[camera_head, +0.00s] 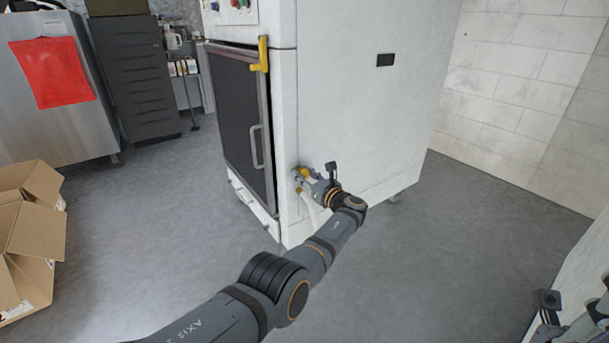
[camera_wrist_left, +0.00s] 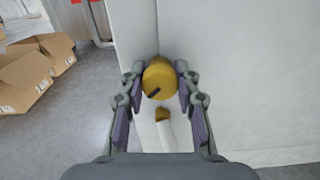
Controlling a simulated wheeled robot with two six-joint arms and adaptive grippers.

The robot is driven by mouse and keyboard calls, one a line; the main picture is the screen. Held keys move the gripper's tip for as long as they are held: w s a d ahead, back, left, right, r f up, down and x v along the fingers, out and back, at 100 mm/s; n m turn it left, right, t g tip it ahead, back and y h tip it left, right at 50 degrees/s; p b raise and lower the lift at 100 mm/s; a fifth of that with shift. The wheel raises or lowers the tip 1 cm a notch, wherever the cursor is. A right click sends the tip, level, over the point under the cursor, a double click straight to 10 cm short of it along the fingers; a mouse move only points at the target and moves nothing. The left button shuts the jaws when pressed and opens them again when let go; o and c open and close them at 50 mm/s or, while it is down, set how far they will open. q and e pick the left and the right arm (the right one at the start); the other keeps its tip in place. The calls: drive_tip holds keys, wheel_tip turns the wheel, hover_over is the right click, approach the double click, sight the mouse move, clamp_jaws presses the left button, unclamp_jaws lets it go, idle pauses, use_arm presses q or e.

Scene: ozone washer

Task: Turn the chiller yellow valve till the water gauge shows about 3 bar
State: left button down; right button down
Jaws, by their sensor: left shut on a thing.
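The yellow valve (camera_wrist_left: 159,80) is a round knob with a dark mark, on the side of the white chiller cabinet (camera_head: 345,100). In the head view the valve (camera_head: 304,172) shows just past my gripper. My left gripper (camera_wrist_left: 159,84) is shut on the valve, with a finger on each side of it. It also shows in the head view (camera_head: 304,180), low on the cabinet near its front corner. A second yellow fitting (camera_wrist_left: 163,114) with a white pipe sits below the valve. I cannot make out a water gauge or its reading.
A yellow latch handle (camera_head: 262,58) sticks out at the top of the dark cabinet door (camera_head: 240,120). Open cardboard boxes (camera_head: 32,235) stand on the floor at the left. The grey floor (camera_head: 150,220) between them and the cabinet is clear. Part of my right arm shows at the lower right.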

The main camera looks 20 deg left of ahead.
sight(298, 142)
use_arm(q)
drive_tip(key=shift+f, duration=0.1)
idle(0.3)
drive_tip(key=c, duration=1)
unclamp_jaws()
drive_tip(key=shift+o, duration=0.2)
wheel_tip(298, 142, up, 10)
drive_tip(key=shift+r, duration=0.1)
